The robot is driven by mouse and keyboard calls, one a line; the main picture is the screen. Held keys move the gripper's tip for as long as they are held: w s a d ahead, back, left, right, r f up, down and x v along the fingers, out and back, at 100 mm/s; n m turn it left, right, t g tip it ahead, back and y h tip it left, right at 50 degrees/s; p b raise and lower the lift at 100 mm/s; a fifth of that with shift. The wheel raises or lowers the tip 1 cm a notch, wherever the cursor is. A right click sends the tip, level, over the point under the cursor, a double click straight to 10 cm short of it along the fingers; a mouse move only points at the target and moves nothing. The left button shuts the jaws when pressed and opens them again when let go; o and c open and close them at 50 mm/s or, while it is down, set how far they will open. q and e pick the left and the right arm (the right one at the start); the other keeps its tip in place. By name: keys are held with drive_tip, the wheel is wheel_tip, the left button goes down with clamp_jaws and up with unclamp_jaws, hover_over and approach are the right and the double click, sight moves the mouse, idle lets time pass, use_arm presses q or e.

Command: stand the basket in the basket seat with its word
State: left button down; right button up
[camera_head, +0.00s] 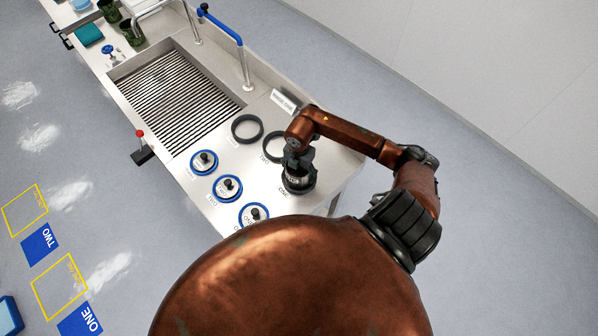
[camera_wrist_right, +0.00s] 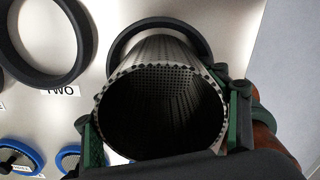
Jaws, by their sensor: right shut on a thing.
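The basket (camera_wrist_right: 150,65) is a grey perforated metal cylinder, open toward the camera in the right wrist view. My right gripper (camera_wrist_right: 165,125) is shut on it, with green-edged fingers on both sides. In the head view the right gripper (camera_head: 297,162) is over the counter's near right end, beside the word ONE (camera_head: 283,192). A dark ring seat (camera_wrist_right: 165,22) shows behind the basket's lower end; I cannot tell whether the basket rests in it. The seat marked TWO (camera_wrist_right: 85,55) is empty, as is another ring seat (camera_head: 246,128). My left gripper is not in view.
Several blue-rimmed lids with black knobs (camera_head: 228,187) lie along the counter's left side. A slatted basin (camera_head: 175,95) and a blue-handled tap (camera_head: 225,30) are farther back. A small sign (camera_head: 284,102) stands behind the seats. The wall is right of the counter.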

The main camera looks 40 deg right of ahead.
drive_tip(key=o, duration=1.6)
drive_tip(key=shift+f, duration=0.1)
drive_tip(key=shift+r, duration=0.25)
wheel_tip(320, 180, up, 12)
drive_tip(key=shift+f+b, duration=0.1)
drive_tip(key=shift+b, duration=1.05)
